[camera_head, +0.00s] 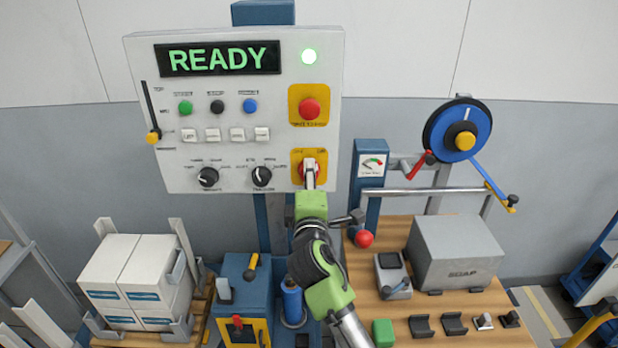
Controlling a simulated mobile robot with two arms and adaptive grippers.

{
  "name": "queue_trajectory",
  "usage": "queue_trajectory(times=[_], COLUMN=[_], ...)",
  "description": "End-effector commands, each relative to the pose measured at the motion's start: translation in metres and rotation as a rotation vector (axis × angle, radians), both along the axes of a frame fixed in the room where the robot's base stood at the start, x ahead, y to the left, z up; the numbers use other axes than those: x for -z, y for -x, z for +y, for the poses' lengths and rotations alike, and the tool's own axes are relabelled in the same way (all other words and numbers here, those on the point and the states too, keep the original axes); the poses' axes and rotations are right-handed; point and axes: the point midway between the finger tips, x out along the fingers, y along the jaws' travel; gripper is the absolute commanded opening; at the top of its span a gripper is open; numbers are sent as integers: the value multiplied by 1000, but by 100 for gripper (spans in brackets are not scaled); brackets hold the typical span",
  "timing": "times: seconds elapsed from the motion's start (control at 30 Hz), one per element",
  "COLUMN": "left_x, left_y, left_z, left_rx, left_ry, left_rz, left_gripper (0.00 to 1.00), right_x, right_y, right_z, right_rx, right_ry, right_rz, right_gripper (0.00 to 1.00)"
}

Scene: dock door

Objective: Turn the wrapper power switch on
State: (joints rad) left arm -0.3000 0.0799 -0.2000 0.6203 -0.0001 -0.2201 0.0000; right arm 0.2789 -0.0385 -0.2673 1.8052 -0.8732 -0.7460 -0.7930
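The control panel (160,110) stands at the upper left of the head view. A red rotary switch (301,170) sits on a yellow plate at the panel's lower right. My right gripper (310,174) is at this switch, and its tip overlaps the switch. The tip and wrist hide much of the switch, so its angle and the finger opening are unclear. My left gripper is not in view.
A red emergency button (309,109) on a yellow plate is above the switch. Two black knobs (208,177) (262,176) are to its left. A gauge post (371,165) and red ball handle (364,239) stand close right of my arm. Stacked boxes (115,275) are lower left.

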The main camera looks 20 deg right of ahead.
Motion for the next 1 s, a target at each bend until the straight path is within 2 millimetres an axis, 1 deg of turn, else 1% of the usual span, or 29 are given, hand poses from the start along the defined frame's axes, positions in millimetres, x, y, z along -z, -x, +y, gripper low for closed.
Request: queue_trajectory(times=[0.03,0.07,0.37,0.47,0.57,0.9,1.0], left_x=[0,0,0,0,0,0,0], left_y=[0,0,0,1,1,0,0], left_z=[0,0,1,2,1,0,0], left_rx=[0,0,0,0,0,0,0], left_ry=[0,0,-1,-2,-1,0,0], left_rz=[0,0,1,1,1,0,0], left_gripper=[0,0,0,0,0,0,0], right_x=[0,0,0,1,1,2,2], right_y=[0,0,0,3,14,82,98], right_z=[0,0,0,1,5,24,28], right_rx=[0,0,0,0,-1,-1,-1], right_ry=[-3,-3,-1,0,-2,-3,-3], right_rz=[0,0,1,1,2,2,2], right_gripper=[43,50,50,50,50,50,50])
